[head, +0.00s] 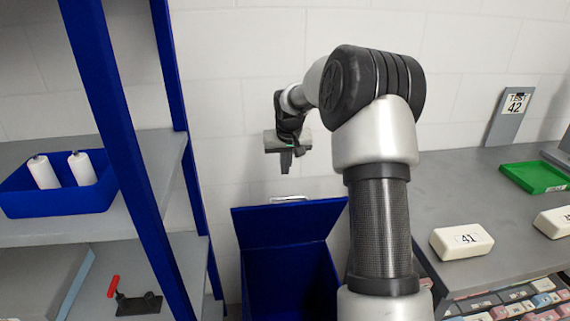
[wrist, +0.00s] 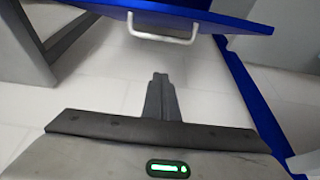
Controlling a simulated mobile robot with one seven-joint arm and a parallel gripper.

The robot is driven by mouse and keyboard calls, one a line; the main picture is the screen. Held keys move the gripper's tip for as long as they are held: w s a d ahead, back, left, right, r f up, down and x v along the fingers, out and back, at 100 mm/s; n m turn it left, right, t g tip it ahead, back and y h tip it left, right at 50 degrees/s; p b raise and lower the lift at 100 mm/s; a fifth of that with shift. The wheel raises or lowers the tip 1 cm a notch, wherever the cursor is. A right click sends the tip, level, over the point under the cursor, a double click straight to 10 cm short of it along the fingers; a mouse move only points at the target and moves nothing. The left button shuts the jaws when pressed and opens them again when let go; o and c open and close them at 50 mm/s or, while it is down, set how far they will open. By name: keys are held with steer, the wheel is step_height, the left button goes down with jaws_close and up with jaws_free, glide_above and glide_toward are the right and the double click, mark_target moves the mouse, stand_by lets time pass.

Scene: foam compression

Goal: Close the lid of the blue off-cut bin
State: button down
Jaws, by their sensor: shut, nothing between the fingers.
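The blue off-cut bin (head: 285,285) stands on the floor between the shelf rack and the workbench. Its blue lid (head: 290,222) is up, leaning back towards the wall, and the bin mouth is open. A pale handle (head: 290,199) is on the lid's top edge. In the wrist view, the lid (wrist: 210,16) crosses the top with its handle (wrist: 163,34) hanging below the edge. My gripper (head: 287,160) is above the lid and apart from it. It is shut and empty, and its fingers (wrist: 160,80) show in the wrist view, clear of the handle.
A blue rack upright (head: 115,110) and shelves stand left, with a blue tray (head: 60,208) of white cylinders and a red-handled clamp (head: 135,300). The grey workbench (head: 450,190) on the right carries white blocks (head: 461,241) and a green tray (head: 535,178). The white wall is close behind.

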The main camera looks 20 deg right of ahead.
steer(key=shift+s+a+f+b, duration=0.1)
steer(key=shift+s+f+b, duration=0.1)
steer(key=shift+f, duration=0.95)
steer(key=shift+s+a+f+b, duration=0.1)
steer(key=shift+s+f, duration=0.15)
steer(key=shift+f, duration=0.9)
steer(key=shift+s+f+b, duration=0.1)
steer(key=shift+s+f, duration=0.1)
steer(key=shift+f, duration=0.95)
steer(key=shift+f, duration=0.1)
